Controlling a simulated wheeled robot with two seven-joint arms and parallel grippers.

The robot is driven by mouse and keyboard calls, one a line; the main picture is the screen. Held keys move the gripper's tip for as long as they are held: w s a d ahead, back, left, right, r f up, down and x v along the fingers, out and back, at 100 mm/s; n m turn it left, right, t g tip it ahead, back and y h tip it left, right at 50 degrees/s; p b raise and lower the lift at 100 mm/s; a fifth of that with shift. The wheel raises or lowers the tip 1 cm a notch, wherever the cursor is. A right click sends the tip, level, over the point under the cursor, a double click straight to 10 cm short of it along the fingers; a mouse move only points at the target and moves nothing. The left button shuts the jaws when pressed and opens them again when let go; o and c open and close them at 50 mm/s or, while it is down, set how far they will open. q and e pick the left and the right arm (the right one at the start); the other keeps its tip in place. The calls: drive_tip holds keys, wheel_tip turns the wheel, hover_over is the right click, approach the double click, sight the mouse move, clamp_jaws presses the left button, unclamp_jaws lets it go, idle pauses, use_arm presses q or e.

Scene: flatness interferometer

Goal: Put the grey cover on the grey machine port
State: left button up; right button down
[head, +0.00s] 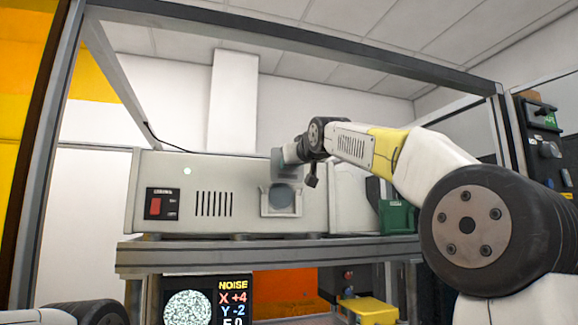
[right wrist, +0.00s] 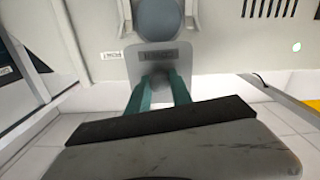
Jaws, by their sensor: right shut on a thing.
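The grey machine (head: 180,215) stands on a shelf, and its port (head: 282,196) is a round dark grey disc in a pale frame on the front. In the right wrist view the round port (right wrist: 158,18) is at the top. My right gripper (head: 279,162) is just above the port, its teal fingers (right wrist: 156,88) shut on the grey cover (right wrist: 140,70), a flat light grey plate with a dark label. The cover lies beside the round port in that view; whether they touch I cannot tell. My left gripper is not in view; only part of my left arm shows.
A metal frame surrounds the shelf (head: 270,254). The machine front has a red switch (head: 155,206) and vent slots. A green box (head: 397,216) stands to the right. A screen (head: 208,300) and a yellow object (head: 369,309) are below the shelf.

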drive_tip(key=shift+a, duration=0.15)
drive_tip(key=shift+w+a, duration=0.1)
idle(0.4)
drive_tip(key=shift+w+a, duration=0.15)
drive_tip(key=shift+w, duration=0.45)
drive_tip(key=shift+w, duration=0.15)
drive_tip(key=shift+x, duration=1.35)
drive_tip(key=shift+w+f, duration=0.15)
drive_tip(key=shift+f, duration=2.6)
idle(2.5)
